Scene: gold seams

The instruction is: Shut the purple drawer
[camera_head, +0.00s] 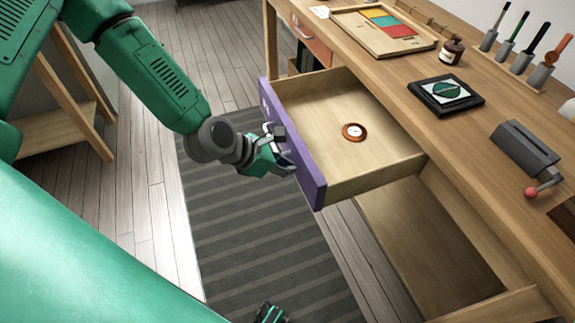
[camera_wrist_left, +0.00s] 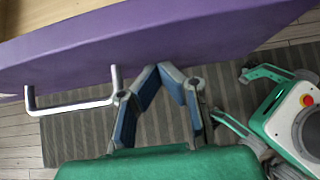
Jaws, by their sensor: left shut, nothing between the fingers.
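The purple drawer's front (camera_head: 312,183) faces the left in the head view, and the drawer stands pulled out of the wooden bench. Its pale wooden inside shows. The purple front (camera_wrist_left: 215,42) fills the upper part of the left wrist view, with a silver bar handle (camera_wrist_left: 72,106) on it. My left gripper (camera_head: 287,157) is at the outer face of the front. In the left wrist view its fingers (camera_wrist_left: 167,72) are shut and empty, beside the handle, close to the front; contact cannot be told. Only a bit of my right gripper (camera_head: 270,314) shows at the bottom edge.
A small round wooden-rimmed dial (camera_head: 354,132) lies in the drawer. An orange-red drawer front (camera_head: 311,40) sits farther back. The bench top (camera_head: 395,75) holds a tray, a bottle, a black framed piece and tools. A striped rug (camera_head: 265,245) covers the floor before the drawer.

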